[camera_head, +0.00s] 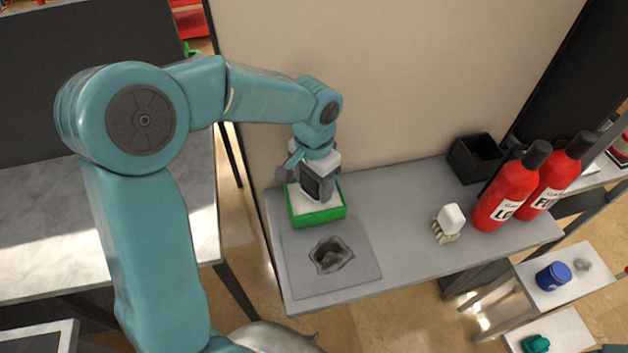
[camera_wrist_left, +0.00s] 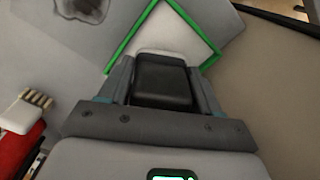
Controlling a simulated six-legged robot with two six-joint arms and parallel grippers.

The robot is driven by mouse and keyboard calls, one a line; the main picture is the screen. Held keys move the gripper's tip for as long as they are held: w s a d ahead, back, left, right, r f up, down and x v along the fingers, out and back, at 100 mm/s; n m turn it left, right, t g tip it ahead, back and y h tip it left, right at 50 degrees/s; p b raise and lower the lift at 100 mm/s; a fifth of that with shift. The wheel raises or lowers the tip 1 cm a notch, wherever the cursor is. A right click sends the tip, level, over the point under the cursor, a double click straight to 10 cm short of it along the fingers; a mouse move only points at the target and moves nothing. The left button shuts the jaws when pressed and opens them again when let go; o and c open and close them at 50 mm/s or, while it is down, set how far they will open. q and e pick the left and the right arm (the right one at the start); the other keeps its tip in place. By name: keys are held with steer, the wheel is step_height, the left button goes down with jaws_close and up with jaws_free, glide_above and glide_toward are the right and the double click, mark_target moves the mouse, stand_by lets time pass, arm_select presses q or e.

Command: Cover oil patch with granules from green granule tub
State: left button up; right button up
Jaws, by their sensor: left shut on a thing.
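The green granule tub (camera_head: 318,216) stands on the grey bench, filled with white granules. Its green rim (camera_wrist_left: 132,38) also shows in the left wrist view. The dark oil patch (camera_head: 331,256) lies on a flat grey square sheet just in front of the tub. Part of the patch (camera_wrist_left: 82,10) shows at the top left of the wrist view. My left gripper (camera_head: 312,190) is over the tub, pointing down, shut on a black handle-like thing (camera_wrist_left: 162,82). The lower end of this thing is hidden, so I cannot tell whether it is in the granules. My right gripper is out of view.
On the bench, a white-headed brush (camera_head: 449,222), two red bottles (camera_head: 507,190) and a black open bin (camera_head: 475,158) stand to the right. A blue can (camera_head: 553,276) is on a lower shelf. A beige wall is close behind the tub. The middle of the bench is clear.

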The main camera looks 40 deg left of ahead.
arm_select(q)
steer(key=shift+r+p, duration=2)
steer(key=shift+r, duration=1.05)
steer(key=shift+f, duration=0.1)
